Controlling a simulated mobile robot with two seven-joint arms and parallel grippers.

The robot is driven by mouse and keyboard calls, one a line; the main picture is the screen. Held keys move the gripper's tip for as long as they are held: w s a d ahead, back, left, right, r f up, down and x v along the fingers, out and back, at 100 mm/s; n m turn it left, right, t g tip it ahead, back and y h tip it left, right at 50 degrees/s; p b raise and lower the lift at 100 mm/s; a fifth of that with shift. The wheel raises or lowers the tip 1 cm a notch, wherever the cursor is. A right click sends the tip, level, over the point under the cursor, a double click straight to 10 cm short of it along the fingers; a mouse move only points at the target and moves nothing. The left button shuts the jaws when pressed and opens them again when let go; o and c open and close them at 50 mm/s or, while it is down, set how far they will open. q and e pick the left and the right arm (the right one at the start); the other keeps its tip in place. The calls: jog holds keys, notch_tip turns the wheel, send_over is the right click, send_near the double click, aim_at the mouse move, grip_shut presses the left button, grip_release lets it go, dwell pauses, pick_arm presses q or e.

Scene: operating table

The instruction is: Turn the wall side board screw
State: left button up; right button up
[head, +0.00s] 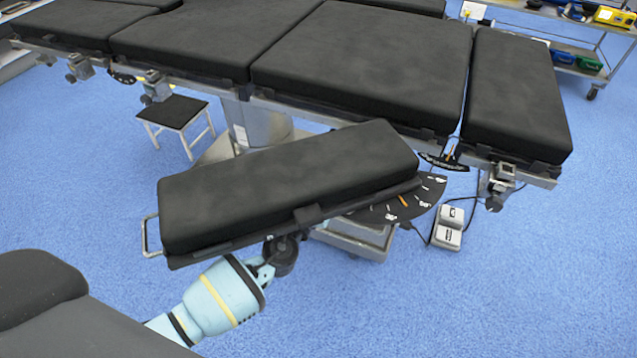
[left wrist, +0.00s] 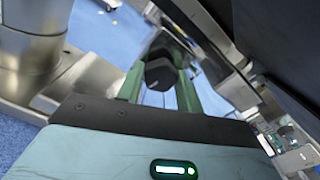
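The arm board (head: 285,185) is a black padded board angled out from the operating table, with a metal loop at its left end. Under its near edge is a dark round screw knob (head: 281,256). My left gripper (head: 268,266) is at this knob, below the board, with its fingers partly hidden. In the left wrist view the black knob (left wrist: 160,74) sits between the two green fingers of my left gripper (left wrist: 159,88). The fingers are apart, with a gap visible beside the knob; contact is not clear. My right gripper is not in view.
The operating table (head: 365,60) with black cushions runs across the back. A black angle scale (head: 400,205) is at the board's right end. A foot pedal (head: 449,228) and a small stool (head: 172,112) stand on the blue floor. The table column (left wrist: 28,45) is at left in the wrist view.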

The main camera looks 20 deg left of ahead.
pick_arm(q)
jog(key=o, duration=0.4)
jog(key=shift+s+a+p, duration=0.15)
jog(key=shift+s+p, duration=0.25)
jog(key=shift+s, duration=3.5)
